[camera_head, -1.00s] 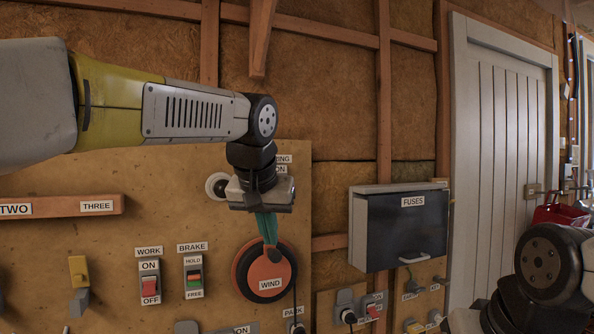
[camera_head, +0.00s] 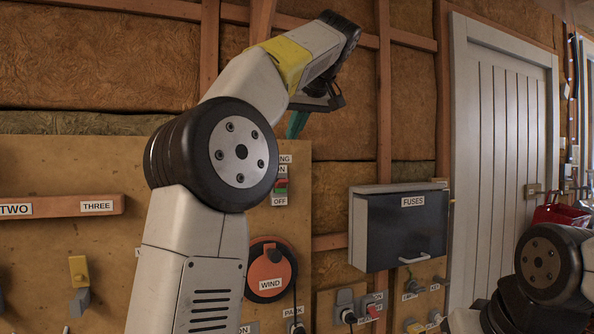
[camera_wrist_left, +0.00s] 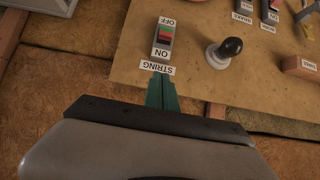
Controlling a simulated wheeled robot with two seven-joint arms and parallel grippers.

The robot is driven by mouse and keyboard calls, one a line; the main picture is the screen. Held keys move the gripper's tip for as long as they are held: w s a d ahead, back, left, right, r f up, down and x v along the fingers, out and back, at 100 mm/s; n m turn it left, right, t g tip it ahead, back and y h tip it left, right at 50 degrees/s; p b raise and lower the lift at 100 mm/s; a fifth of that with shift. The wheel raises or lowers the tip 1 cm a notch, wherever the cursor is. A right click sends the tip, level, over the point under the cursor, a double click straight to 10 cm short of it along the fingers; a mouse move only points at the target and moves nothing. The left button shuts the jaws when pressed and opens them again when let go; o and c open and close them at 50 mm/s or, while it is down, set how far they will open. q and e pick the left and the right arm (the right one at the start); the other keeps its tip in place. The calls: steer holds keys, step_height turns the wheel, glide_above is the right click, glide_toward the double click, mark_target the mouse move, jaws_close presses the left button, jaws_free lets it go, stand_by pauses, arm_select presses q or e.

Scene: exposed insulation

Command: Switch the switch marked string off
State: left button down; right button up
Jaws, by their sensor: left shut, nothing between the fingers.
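The string switch (camera_head: 281,188) is on the wooden board, partly beside my left arm in the head view. Its ON label is above and its OFF label below; the string label is partly covered. In the left wrist view the string switch (camera_wrist_left: 163,40) appears upside down, with red and green on its face. My left gripper (camera_head: 297,124) is shut and empty, its green fingers pointing down just above the switch. In the wrist view the fingertips (camera_wrist_left: 160,80) are close to the STRING label; contact cannot be told. My right gripper is not in view.
A black knob (camera_wrist_left: 224,50) sits beside the switch. The wind handle (camera_head: 266,268) is below, and the fuses box (camera_head: 398,228) is to the right. Insulation and wooden studs surround the board. My left arm hides several controls.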

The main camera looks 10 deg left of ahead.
arm_select(q)
glide_above(284, 181)
steer(key=w, duration=0.1)
steer(key=f, duration=0.6)
steer(key=shift+a+f, duration=0.35)
steer(key=shift+s+d+f, duration=0.35)
steer(key=shift+s+f, duration=0.15)
steer(key=shift+f, duration=0.3)
steer(key=shift+s+d+f, duration=0.2)
steer(key=shift+f, duration=0.6)
